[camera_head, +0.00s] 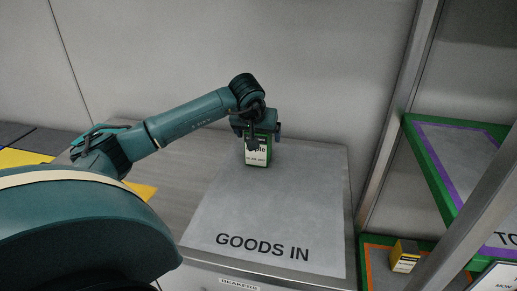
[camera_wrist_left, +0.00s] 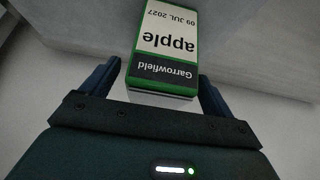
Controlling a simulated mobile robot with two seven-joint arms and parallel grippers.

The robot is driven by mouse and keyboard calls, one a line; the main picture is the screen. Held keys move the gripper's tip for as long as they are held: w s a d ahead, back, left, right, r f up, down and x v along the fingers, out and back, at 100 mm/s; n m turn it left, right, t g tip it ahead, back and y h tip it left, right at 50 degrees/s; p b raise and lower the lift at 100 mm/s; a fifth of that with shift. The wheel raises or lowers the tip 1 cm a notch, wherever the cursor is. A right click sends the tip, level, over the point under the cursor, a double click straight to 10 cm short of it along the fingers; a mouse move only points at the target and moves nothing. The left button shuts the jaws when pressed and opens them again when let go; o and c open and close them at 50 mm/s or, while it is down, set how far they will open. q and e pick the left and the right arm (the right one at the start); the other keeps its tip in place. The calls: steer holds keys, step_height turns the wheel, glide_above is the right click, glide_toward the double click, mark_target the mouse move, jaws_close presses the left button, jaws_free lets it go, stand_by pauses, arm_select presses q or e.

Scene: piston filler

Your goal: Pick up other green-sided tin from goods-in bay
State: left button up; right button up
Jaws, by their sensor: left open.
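A green-sided tin (camera_head: 258,153) with a pale label stands on the goods-in bay (camera_head: 230,215), toward its far end. In the left wrist view the tin (camera_wrist_left: 165,40) shows a label reading "Garrowfield", "apple" and "09 JUL 2027". My left gripper (camera_head: 256,134) is over the tin in the head view and covers its upper part. In the left wrist view the open fingers (camera_wrist_left: 157,85) stand on either side of the near end of the tin, with a gap visible at each side. My right gripper is not in view.
A shelf rack stands at the right, with a green-edged upper board (camera_head: 430,160) and a yellow-sided box (camera_head: 405,255) on a lower level. Its metal post (camera_head: 400,110) rises beside the bay. A wall is behind the bay. The bay's front is clear.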

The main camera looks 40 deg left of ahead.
arm_select(q)
steer(key=shift+x, duration=0.85)
steer(key=shift+c, duration=0.2)
steer(key=shift+r, duration=0.1)
steer(key=c, duration=1.4)
